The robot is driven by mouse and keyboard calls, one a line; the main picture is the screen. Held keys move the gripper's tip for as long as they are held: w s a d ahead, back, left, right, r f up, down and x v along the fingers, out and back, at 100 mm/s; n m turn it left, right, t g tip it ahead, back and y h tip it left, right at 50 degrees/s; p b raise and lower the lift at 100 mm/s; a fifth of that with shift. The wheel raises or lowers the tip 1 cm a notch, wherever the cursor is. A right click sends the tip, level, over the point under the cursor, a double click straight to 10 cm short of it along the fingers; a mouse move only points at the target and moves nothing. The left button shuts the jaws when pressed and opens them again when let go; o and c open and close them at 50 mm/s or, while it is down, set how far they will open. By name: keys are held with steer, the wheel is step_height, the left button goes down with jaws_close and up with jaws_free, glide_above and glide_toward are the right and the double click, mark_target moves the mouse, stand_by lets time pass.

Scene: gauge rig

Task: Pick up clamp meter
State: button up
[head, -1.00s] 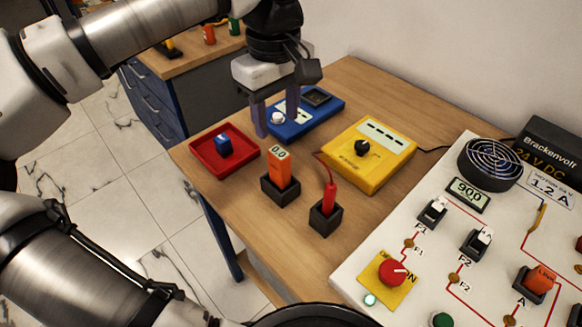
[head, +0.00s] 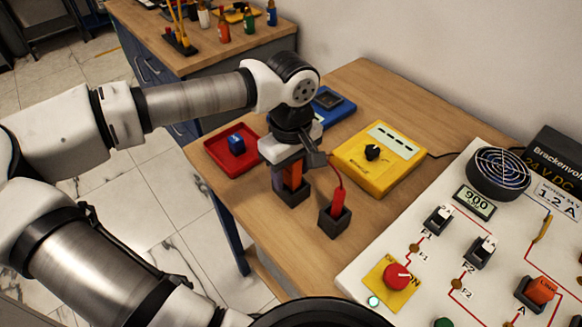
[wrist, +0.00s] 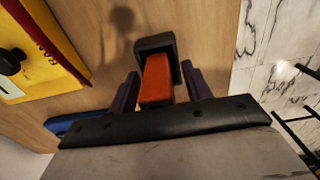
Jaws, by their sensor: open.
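The orange clamp meter (head: 293,176) stands upright in a black holder (head: 294,197) on the wooden table. My gripper (head: 289,182) is directly above and around it, pointing down, and hides its top and display in the head view. In the wrist view the clamp meter (wrist: 157,82) lies between the two dark fingers of my gripper (wrist: 160,74), with a visible gap on the right side. The jaws are open. The black holder (wrist: 154,43) shows beyond the fingertips. I cannot tell whether either finger touches the meter.
A red probe (head: 338,202) stands in a black holder just right, its cable passing near my gripper. A yellow meter (head: 378,158), a red tray (head: 222,160) with a blue block, and a blue device (head: 336,104) are close by. A white panel (head: 400,245) fills the right.

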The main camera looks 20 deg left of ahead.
steer(key=shift+f, duration=0.2)
jaws_close()
steer(key=shift+r, duration=0.15)
step_height(320, 180, up, 25)
steer(key=p, duration=1)
